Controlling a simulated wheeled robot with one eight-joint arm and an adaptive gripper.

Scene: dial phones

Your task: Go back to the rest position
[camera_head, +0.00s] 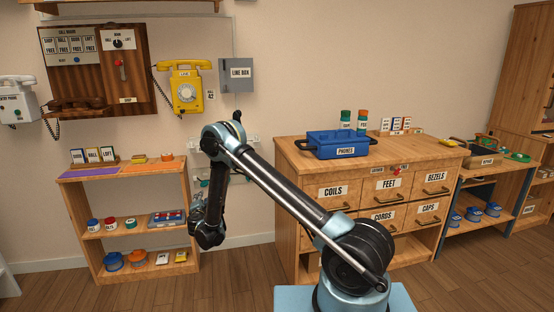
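My arm rises from my base at the bottom right of the head view and reaches up and left, with its elbow in front of the wall. Its end bends down, and my gripper (206,236) hangs beside the right side of the small wooden shelf (125,172). The gripper is dark and small here, and its fingers cannot be made out. I see no object clearly held in it.
A wooden drawer cabinet (289,156) with a blue PHONES bin (338,144) on top stands behind my arm at right. A yellow phone (186,88), a grey line box (237,75) and a call board (98,62) hang on the wall. Floor (150,297) at front left is clear.

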